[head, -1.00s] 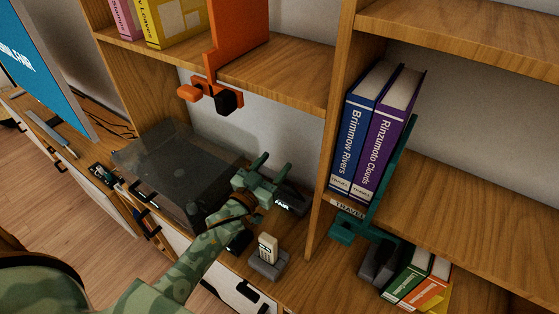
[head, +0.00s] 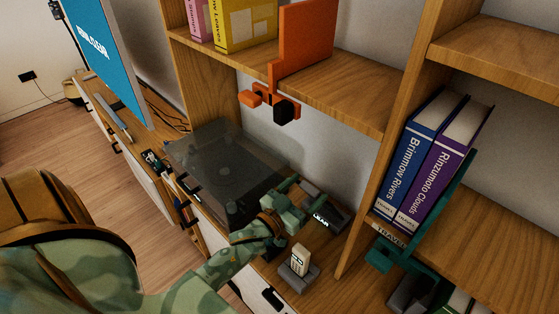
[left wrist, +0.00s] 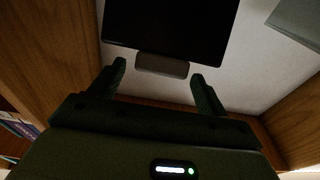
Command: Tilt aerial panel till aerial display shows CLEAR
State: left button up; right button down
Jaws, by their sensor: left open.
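The aerial display (head: 321,219) is a small dark unit on the cabinet top; its lit text reads "LEAR", with the first letter hidden by my left gripper. My left gripper (head: 304,195) is open beside it, at the right of the turntable. In the left wrist view, a dark flat panel (left wrist: 170,28), which looks like the aerial panel, stands on a grey foot (left wrist: 162,64). The open fingers (left wrist: 158,71) are on either side of the foot; I cannot tell whether they touch. In the head view the panel is mostly hidden. My right gripper is not in view.
The turntable (head: 226,170) has a smoky cover. A cream handset (head: 300,260) stands in a grey cradle in front. An orange bookend (head: 306,45) overhangs from the shelf. A shelf divider (head: 392,150) stands to the right.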

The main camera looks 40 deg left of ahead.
pick_arm(q)
jog(key=s+a+f, duration=0.1)
jog(key=s, duration=1.1)
jog(key=shift+s+a+f, duration=0.2)
jog(key=shift+s+a, duration=0.1)
jog(key=shift+a, duration=0.05)
